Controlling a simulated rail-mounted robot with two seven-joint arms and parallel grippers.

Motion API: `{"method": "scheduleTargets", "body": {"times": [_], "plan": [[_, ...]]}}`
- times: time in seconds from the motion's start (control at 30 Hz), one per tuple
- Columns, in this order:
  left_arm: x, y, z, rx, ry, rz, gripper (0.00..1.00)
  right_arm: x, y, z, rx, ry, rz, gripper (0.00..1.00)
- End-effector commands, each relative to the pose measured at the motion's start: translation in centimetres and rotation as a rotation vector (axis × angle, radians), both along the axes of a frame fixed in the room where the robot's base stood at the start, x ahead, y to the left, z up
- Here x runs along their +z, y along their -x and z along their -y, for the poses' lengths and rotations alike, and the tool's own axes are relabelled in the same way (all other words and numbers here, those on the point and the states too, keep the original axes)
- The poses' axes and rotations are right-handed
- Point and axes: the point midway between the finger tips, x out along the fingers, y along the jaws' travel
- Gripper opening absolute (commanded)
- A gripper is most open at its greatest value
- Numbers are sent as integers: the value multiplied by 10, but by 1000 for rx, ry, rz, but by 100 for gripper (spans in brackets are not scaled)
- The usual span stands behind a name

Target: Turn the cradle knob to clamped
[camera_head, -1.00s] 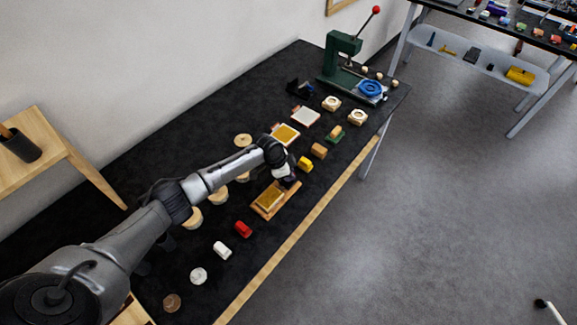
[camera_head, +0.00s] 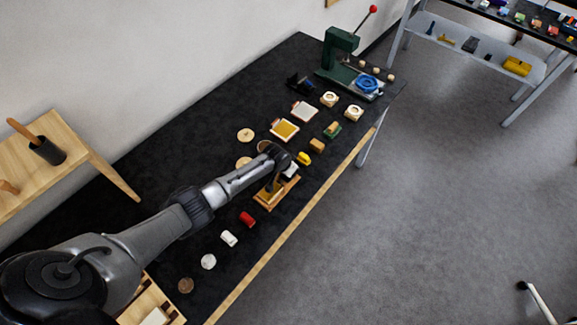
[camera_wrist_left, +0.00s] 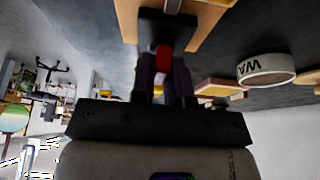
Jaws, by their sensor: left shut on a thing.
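The wooden cradle (camera_head: 266,205) lies near the front edge of the black table, in the middle of the head view. It also shows at the top of the left wrist view (camera_wrist_left: 127,18). My left gripper (camera_head: 273,186) points down at it and hides part of it. In the left wrist view, my gripper's two dark fingers (camera_wrist_left: 163,72) are closed around a small red piece, apparently the cradle knob (camera_wrist_left: 163,55), by a dark block (camera_wrist_left: 182,27) at the cradle. The knob's marking and turn angle cannot be read. My right gripper is not in view.
A red block (camera_head: 247,219) and a white block (camera_head: 229,238) lie nearer me. A yellow block (camera_head: 304,158) and gold-topped pad (camera_head: 284,130) lie beyond. A round tin marked "WA" (camera_wrist_left: 266,70) stands beside the gripper. A green press (camera_head: 338,55) stands at the far end.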

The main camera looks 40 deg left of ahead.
Motion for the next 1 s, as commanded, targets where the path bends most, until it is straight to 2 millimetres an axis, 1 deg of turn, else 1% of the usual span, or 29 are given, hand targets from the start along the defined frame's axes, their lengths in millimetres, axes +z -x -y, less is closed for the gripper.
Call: {"method": "scheduleTargets", "body": {"times": [0.03,0.13,0.63,0.67,0.7,0.9,1.0], "plan": [[3,-1,1,10,1,1,0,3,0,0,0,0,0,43],[2,-1,1,28,2,2,0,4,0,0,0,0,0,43],[1,-1,1,40,1,2,0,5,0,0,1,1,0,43],[1,-1,1,40,1,2,18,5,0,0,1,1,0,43],[1,-1,1,40,1,2,22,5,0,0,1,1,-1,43],[1,-1,0,40,0,1,40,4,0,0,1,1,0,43],[1,0,0,40,0,1,40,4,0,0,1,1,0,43]]}}
